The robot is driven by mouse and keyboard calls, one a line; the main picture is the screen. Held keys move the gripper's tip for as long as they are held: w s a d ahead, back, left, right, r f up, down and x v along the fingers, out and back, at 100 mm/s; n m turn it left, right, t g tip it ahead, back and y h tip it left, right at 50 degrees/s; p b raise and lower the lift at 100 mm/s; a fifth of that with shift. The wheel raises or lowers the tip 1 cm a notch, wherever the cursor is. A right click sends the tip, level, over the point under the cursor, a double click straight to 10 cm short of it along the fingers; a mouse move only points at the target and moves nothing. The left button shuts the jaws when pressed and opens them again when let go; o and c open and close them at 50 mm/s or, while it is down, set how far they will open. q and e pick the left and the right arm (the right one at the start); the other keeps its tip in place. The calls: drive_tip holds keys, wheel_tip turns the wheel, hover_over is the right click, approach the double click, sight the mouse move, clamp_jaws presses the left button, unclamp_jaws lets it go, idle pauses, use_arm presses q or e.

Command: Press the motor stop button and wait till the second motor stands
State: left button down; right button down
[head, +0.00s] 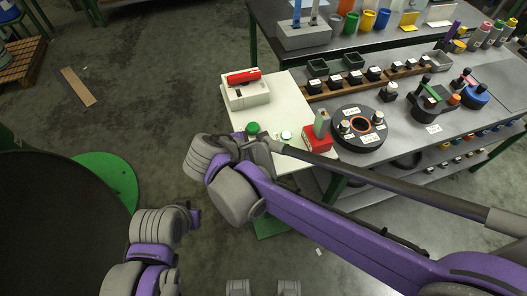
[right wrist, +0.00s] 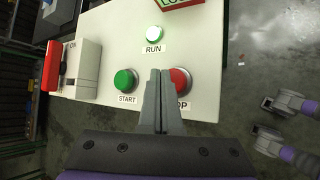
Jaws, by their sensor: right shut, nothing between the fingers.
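A white panel (head: 290,95) carries the buttons at the near table edge. In the right wrist view, the green START button (right wrist: 125,80) stands left of the red STOP button (right wrist: 183,80). My right gripper (right wrist: 160,74) is shut and empty; its fingers cover the left part of the STOP button and its label. I cannot tell whether they touch it. The RUN lamp (right wrist: 154,33) looks lit. In the head view, START (head: 253,128) and the lamp (head: 286,135) show, while my right wrist hides STOP. I cannot identify the second motor.
A red-handled switch box (head: 245,88) and a red block (head: 317,138) with a green upright part stand on the panel. A round black fixture (head: 361,128) and labelled parts fill the grey table to the right. The floor at left has free room.

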sight(260, 156)
use_arm(q)
drive_tip(key=shift+f, duration=0.1)
use_arm(e)
drive_tip(key=shift+f, duration=0.1)
idle(0.6)
use_arm(q)
drive_tip(key=shift+s+f+b, duration=0.1)
drive_tip(key=shift+f+b, duration=0.15)
drive_tip(key=shift+b, duration=0.05)
use_arm(e)
drive_tip(key=shift+f, duration=0.3)
